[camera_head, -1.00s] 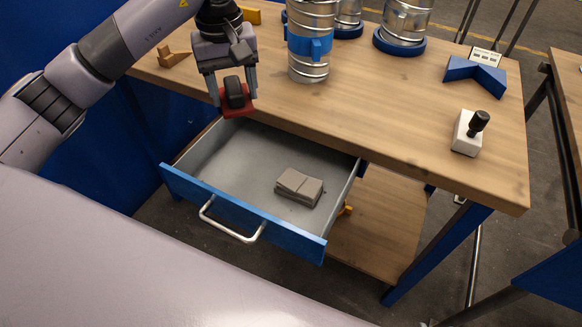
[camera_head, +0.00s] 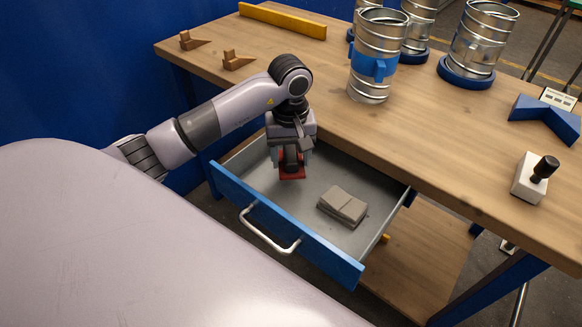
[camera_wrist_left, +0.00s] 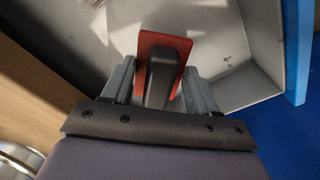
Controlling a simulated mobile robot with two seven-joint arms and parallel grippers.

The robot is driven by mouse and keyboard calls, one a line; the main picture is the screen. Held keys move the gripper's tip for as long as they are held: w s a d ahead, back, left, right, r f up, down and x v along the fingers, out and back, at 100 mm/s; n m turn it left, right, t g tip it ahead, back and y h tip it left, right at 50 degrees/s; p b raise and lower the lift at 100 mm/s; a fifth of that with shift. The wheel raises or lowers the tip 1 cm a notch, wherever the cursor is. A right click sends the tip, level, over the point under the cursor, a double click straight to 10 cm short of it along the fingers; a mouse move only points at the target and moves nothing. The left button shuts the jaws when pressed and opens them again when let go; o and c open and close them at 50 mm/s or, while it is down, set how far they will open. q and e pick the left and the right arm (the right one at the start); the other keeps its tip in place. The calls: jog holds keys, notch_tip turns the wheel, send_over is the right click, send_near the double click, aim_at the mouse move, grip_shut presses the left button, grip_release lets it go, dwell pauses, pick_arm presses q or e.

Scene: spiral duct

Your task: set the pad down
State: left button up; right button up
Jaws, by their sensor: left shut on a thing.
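The pad (camera_head: 292,170) is a small red plate with a black handle. It also shows in the left wrist view (camera_wrist_left: 183,45), where the black handle sits between the fingers. My left gripper (camera_head: 291,158) is shut on the pad's handle, over the left part of the open drawer. The drawer (camera_head: 318,243) has grey metal inside, a blue front and a silver handle. Whether the pad touches the drawer floor I cannot tell. My right gripper is not in view.
A grey block stack (camera_head: 343,205) lies in the drawer, right of the pad. On the wooden bench (camera_head: 420,130) stand metal duct cans (camera_head: 372,85), a blue V-block (camera_head: 545,115), a white block with a black knob (camera_head: 530,185), wooden wedges (camera_head: 237,60) and a yellow bar (camera_head: 283,20).

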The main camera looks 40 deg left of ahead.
aim_at(291, 168)
pick_arm(q)
notch_tip(291, 168, down, 4)
jog(key=shift+f, duration=0.1)
jog(key=shift+f, duration=0.15)
jog(key=o, duration=0.9)
jog(key=shift+r, duration=0.25)
notch_tip(291, 168, up, 12)
jog(key=shift+s+f+b, duration=0.1)
jog(key=shift+b, duration=0.4)
